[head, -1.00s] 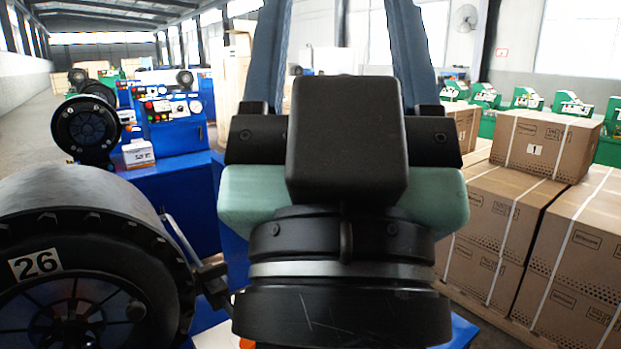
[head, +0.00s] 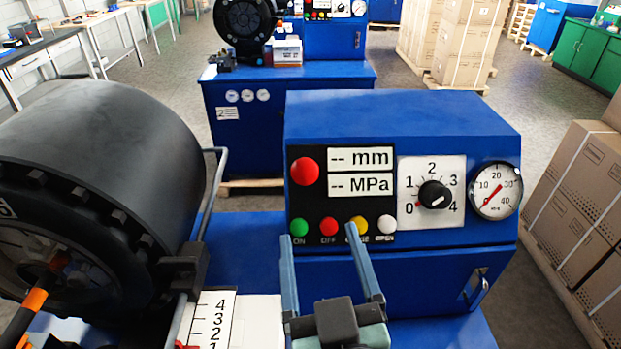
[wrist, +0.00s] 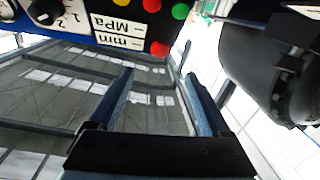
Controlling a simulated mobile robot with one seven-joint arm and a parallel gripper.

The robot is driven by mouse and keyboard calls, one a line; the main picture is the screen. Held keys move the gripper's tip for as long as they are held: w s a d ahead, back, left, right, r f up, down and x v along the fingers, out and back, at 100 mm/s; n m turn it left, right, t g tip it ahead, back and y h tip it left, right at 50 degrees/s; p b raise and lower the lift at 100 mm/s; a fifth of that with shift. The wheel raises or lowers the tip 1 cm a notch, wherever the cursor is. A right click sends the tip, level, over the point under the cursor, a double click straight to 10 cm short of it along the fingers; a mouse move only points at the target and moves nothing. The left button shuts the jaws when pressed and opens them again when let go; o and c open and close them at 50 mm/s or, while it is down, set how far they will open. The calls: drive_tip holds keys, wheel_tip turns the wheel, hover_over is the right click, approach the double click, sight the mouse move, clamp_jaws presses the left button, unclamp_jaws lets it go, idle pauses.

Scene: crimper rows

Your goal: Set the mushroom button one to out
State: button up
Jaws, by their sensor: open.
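The red mushroom button (head: 305,171) sits at the upper left of the black panel on the blue control box (head: 400,112), left of the mm and MPa displays. Whether it is pressed in or out cannot be told. In the wrist view the panel is upside down, and the larger red button (wrist: 159,48) shows at its edge. My gripper (head: 318,232) is open and empty, below the button and in front of the panel's lower row. Its right finger partly covers the yellow button (head: 357,225). In the wrist view the two fingers (wrist: 158,95) stand apart with nothing between them.
A large black crimper head (head: 110,170) stands left of the box, with a bent metal rail (head: 212,180) between. Green (head: 299,228), red (head: 328,227) and white (head: 387,225) buttons line the panel bottom. A knob (head: 434,196) and gauge (head: 495,191) are right. Cartons (head: 580,190) stand far right.

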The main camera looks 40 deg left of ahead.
sight(305, 175)
drive_tip(key=b+x, duration=0.2)
drive_tip(key=x, duration=0.9)
drive_tip(key=shift+a+r, duration=0.15)
drive_tip(key=shift+a, duration=0.05)
drive_tip(key=shift+w+a, duration=0.4)
clamp_jaws()
